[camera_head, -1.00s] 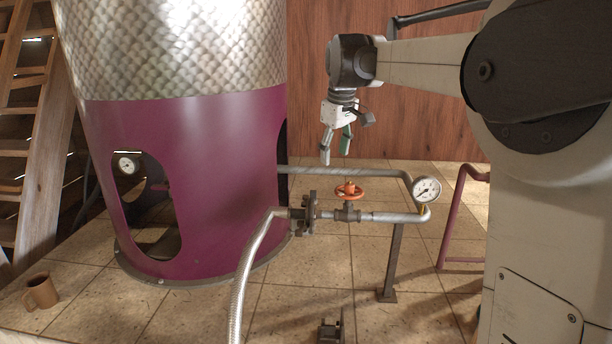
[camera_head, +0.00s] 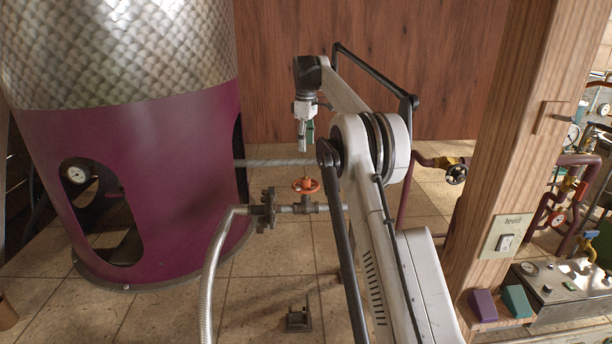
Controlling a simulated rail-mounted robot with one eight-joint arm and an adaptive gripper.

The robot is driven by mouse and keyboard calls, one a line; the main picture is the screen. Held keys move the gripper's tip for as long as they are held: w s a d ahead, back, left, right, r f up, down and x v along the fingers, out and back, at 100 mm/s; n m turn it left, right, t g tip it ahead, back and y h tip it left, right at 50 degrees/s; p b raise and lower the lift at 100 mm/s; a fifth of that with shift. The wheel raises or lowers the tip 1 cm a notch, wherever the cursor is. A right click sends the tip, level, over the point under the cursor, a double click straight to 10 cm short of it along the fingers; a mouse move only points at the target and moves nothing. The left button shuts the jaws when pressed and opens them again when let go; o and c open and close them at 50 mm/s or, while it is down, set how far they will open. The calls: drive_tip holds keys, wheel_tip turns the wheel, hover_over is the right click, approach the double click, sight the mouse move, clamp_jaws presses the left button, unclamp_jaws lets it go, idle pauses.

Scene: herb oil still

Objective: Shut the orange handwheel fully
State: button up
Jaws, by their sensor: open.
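The orange handwheel (camera_head: 305,186) sits on top of a valve in the horizontal grey pipe, right of the purple still. Its stem shows below the rim. My gripper (camera_head: 304,142) hangs above the wheel, fingers pointing down, open and apart from it, with nothing seen between the fingers. One finger is pale and the other side shows green. My arm hides the pipe to the right of the valve.
The large purple still (camera_head: 150,180) fills the left. A flanged hose (camera_head: 217,262) runs down from the pipe. A wooden post (camera_head: 515,150) with a switch plate stands at the right, near a metal bench (camera_head: 555,290) and red pipes. A small bracket (camera_head: 298,319) stands on the tiled floor.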

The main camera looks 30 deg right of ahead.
sight(306, 178)
wheel_tip(306, 178, down, 14)
drive_tip(key=shift+r+p, duration=0.1)
drive_tip(key=shift+p, duration=0.65)
drive_tip(key=c, duration=1.1)
